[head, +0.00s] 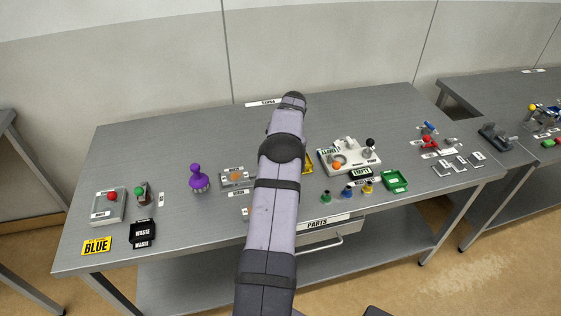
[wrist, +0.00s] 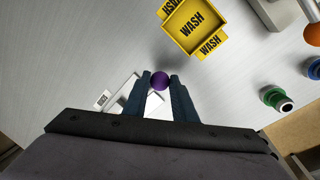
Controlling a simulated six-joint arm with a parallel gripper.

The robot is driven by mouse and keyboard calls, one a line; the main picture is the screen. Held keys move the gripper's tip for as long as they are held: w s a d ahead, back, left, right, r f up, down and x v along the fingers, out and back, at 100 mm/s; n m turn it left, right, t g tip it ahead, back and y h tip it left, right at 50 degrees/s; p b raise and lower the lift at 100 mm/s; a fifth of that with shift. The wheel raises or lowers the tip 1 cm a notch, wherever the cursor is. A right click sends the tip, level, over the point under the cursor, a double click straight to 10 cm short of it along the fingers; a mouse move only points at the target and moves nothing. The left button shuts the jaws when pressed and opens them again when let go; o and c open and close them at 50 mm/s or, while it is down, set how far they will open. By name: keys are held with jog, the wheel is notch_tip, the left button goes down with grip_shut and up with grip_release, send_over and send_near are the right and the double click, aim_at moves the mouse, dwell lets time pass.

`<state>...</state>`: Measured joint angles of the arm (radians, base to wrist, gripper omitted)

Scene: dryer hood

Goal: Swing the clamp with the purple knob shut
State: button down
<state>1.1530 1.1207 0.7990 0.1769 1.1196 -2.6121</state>
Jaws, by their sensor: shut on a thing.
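The purple knob (wrist: 159,80) is a small round ball between the two fingertips of my gripper (wrist: 160,84) in the wrist view. The fingers are shut on it. A pale plate (wrist: 122,90) of the clamp shows beside and under the left finger; the fingers and the gripper body hide most of the clamp, so how far it is swung cannot be told. In the head view my arm hides the clamp and the gripper.
A yellow WASH tray (wrist: 197,28) lies just beyond the fingers. A green peg (wrist: 277,99) stands to the right. In the head view a purple bulb-shaped object (head: 198,181) and a grey box with an orange button (head: 236,178) stand left of my arm.

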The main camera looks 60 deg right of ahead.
jog(key=shift+w+r, duration=0.1)
jog(key=c, duration=1.5)
grip_release()
jog(key=shift+o, duration=0.2)
notch_tip(320, 180, up, 7)
jog(key=s+b, duration=0.1)
jog(key=b, duration=0.1)
jog(key=shift+s+a, duration=0.15)
jog(key=shift+s, duration=0.1)
